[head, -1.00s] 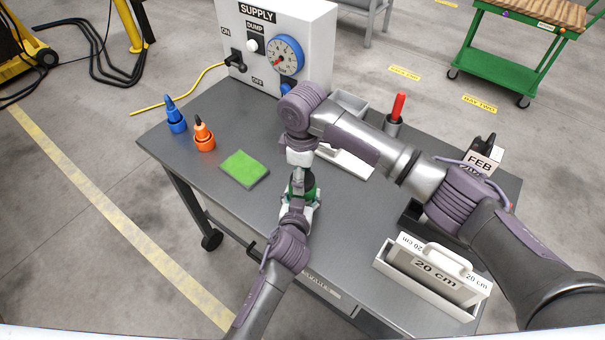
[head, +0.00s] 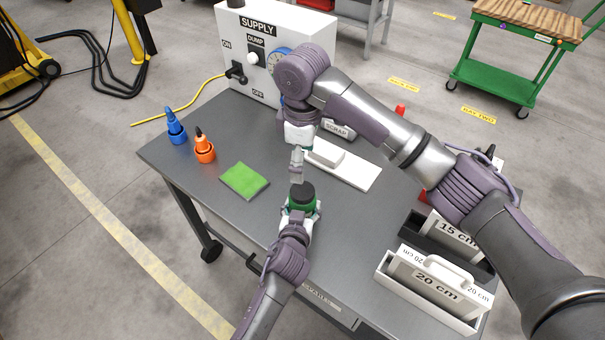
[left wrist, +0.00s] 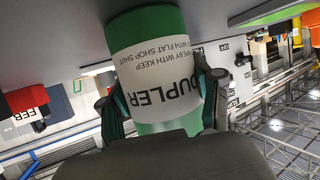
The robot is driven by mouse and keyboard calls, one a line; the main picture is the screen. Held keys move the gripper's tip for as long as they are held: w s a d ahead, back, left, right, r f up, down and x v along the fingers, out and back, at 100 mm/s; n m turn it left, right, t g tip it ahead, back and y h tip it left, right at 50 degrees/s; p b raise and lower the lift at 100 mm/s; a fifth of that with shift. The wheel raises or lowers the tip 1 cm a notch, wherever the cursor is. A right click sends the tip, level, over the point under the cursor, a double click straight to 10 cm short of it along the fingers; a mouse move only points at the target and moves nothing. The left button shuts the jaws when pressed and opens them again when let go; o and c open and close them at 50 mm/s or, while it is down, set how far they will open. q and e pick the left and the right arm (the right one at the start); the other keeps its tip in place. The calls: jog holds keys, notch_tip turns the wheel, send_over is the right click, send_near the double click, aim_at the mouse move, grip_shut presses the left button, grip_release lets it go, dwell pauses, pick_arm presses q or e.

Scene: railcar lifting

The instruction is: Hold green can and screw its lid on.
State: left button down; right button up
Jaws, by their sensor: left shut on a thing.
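The green can (head: 304,207) stands upright near the front edge of the table, with a round black lid (head: 302,191) on its top. Whether the lid is fully tight cannot be told. My left gripper (head: 301,213) is shut around the can from the front. In the left wrist view the can (left wrist: 155,60), green with a white label, sits between the two fingers; its lid is out of that view. My right gripper (head: 297,178) points down just above the lid, apparently apart from it. Its fingers overlap in this view, so their opening is unclear.
A white tray (head: 355,169) is behind the can. Labelled holders (head: 430,288) stand right. The supply box (head: 258,70) is at the back.

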notch_tip(320, 180, up, 2)
jog(key=shift+r, duration=0.15)
pick_arm(q)
jog(key=shift+c, duration=0.7)
grip_release()
jog(key=v, duration=1.2)
jog(key=shift+s+f, duration=0.1)
jog(key=shift+f, duration=0.05)
pick_arm(e)
jog(key=shift+s, duration=0.1)
